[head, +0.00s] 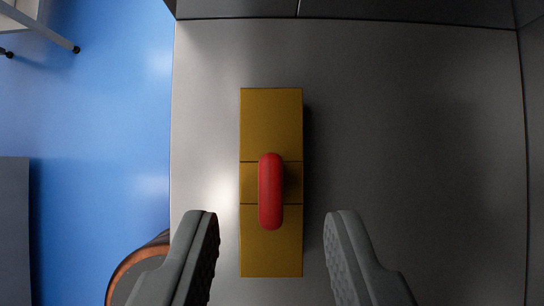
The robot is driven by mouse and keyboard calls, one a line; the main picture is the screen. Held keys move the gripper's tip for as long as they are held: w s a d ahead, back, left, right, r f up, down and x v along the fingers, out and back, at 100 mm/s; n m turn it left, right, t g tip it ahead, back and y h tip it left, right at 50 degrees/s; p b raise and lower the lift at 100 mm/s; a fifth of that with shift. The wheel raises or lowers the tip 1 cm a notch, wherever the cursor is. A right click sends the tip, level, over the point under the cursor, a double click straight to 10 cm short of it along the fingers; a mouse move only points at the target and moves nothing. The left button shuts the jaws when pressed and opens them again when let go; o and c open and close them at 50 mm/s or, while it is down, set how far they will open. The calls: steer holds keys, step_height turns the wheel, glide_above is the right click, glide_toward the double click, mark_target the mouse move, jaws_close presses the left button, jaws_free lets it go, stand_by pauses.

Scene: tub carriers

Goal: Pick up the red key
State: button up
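The red key (270,190) is a rounded upright bar in the head view, a little left of the middle. It sits over the middle section of a yellow block (271,120), which lies on a grey surface. My gripper (272,222) is open, with one dark grey finger on each side of the yellow block's lower part. Both fingers are apart from the key, and nothing is between them in their grip. The key's underside is hidden from above.
The grey surface (420,150) is bare to the right of the block. Dark panels (400,10) border it at the top. Blue floor (100,120) lies to the left, with a light wheeled frame (40,25) at top left. An orange-rimmed round thing (125,270) shows at lower left.

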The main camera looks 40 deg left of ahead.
mark_target(272, 207)
steer(key=shift+x, duration=2.55)
jaws_close()
